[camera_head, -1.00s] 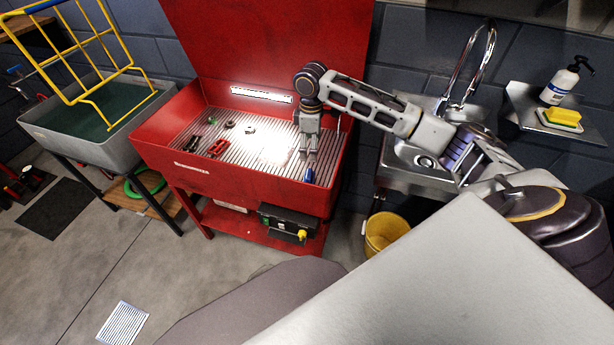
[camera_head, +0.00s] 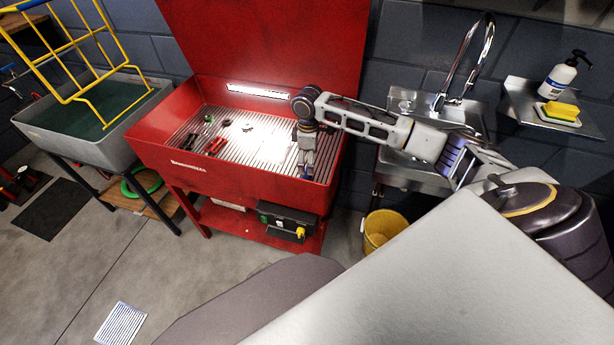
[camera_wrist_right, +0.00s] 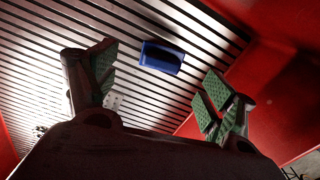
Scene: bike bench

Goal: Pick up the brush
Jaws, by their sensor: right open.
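The brush shows as a short blue piece (camera_wrist_right: 161,57) on the slatted grate in the right wrist view. It lies ahead of the gap between my right fingers, untouched by them. In the head view it is mostly hidden by my right gripper (camera_head: 306,172), which points down over the right front part of the red wash basin (camera_head: 160,153). In the wrist view this gripper (camera_wrist_right: 155,85) is open and empty, its green-padded fingers spread wide. My left gripper is not in view.
Small dark and red parts (camera_head: 215,145) lie on the grate, left of my gripper. The basin's red walls stand close at the right and front. A steel sink (camera_head: 410,170) is to the right, with a yellow bucket (camera_head: 381,230) below.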

